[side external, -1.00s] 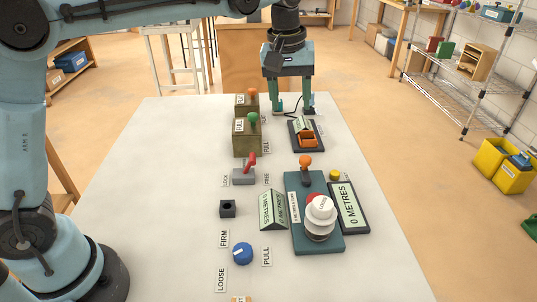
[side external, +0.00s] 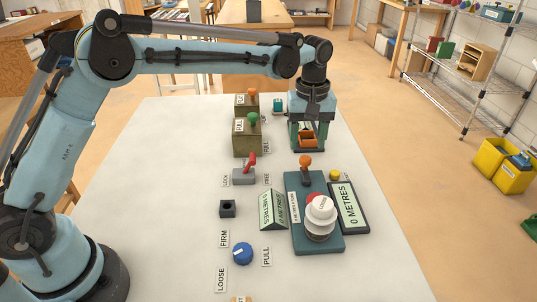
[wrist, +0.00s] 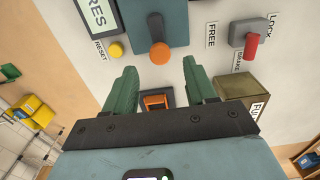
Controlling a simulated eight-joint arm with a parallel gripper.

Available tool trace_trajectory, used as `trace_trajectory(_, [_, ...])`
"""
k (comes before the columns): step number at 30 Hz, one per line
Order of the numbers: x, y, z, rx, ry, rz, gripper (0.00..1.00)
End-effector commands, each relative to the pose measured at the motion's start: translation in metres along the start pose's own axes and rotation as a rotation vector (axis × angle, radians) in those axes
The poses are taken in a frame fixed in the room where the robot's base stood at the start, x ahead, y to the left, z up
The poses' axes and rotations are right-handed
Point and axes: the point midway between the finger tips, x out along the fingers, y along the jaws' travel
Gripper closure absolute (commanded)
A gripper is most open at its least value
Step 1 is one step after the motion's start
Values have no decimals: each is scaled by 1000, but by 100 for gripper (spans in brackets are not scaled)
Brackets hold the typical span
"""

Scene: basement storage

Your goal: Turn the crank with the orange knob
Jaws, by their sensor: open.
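The crank's orange knob (side external: 305,161) stands on a short arm at the far end of a teal base plate (side external: 333,241). A white spool-like drum (side external: 320,216) sits on the plate's near end. In the wrist view the orange knob (wrist: 160,54) lies just beyond my fingertips, roughly midway between them, on its grey arm. My gripper (side external: 308,150) is open and empty, fingers pointing down. It is just behind the knob, apart from it. In the side view an orange-and-black piece (side external: 307,139) shows between the fingers; it also shows in the wrist view (wrist: 156,101).
A "0 METRES" display (side external: 349,208) and yellow reset button (side external: 334,175) are right of the crank. A red lever (side external: 249,162), green-knobbed box (side external: 247,138), tent-shaped sign (side external: 273,211) and blue dial (side external: 242,254) stand to the left. The table's right side is clear.

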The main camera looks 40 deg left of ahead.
Motion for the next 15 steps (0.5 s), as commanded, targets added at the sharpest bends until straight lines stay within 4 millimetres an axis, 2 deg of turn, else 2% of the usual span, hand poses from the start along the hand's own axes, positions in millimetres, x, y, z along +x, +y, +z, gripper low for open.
trace_trajectory(1, [10, 0, 0, 0, 0, 0, 44])
trace_trajectory(6, [32, 0, 0, 0, 0, 0, 44])
trace_trajectory(15, [45, 0, 0, 0, 0, 0, 44])
